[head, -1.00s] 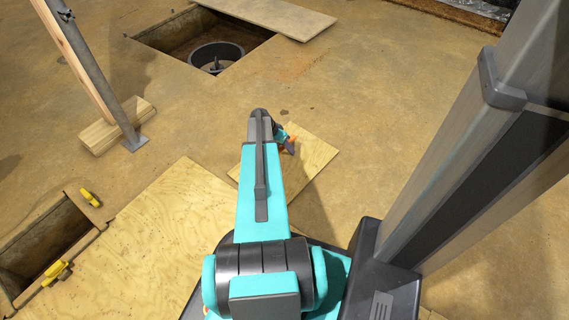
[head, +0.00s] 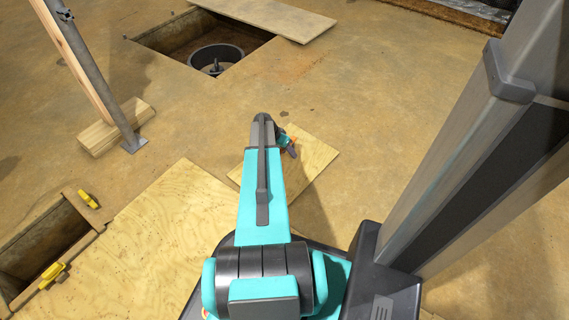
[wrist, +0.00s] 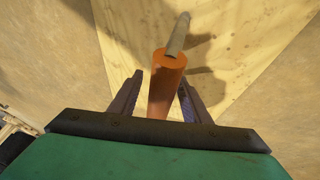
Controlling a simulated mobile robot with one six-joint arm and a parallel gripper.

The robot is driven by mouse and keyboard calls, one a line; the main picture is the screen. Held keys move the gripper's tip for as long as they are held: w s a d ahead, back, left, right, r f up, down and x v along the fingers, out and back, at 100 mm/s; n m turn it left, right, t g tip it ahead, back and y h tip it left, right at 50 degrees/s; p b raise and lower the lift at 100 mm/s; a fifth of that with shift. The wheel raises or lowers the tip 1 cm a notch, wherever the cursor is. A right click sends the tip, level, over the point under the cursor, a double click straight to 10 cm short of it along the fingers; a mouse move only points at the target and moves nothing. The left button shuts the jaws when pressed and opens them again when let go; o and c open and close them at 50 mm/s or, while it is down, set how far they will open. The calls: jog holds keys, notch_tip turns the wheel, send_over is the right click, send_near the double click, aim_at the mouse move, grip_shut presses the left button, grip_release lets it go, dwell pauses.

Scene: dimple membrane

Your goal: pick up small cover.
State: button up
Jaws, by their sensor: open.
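The small cover looks to be the small light plywood board (head: 318,152) lying on the floor in the middle of the head view, partly hidden by my arm. In the wrist view the board (wrist: 262,32) lies below my gripper. An orange cylinder (wrist: 166,75) with a grey rod at its far end stands out between my fingers; I cannot tell whether it is fixed to the board. My gripper (wrist: 160,82) is open, with one finger on each side of the orange cylinder. In the head view my gripper (head: 290,146) is over the board, partly hidden.
A larger plywood sheet (head: 150,240) lies at front left beside a floor opening (head: 40,245) with yellow pieces. A bigger pit (head: 180,40) with a dark round tub (head: 216,58) is at the back. A leaning prop (head: 95,85) stands left. Floor right of the board is clear.

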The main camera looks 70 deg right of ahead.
jog(key=shift+f, duration=0.25)
dwell(0.4)
grip_shut()
dwell(1.4)
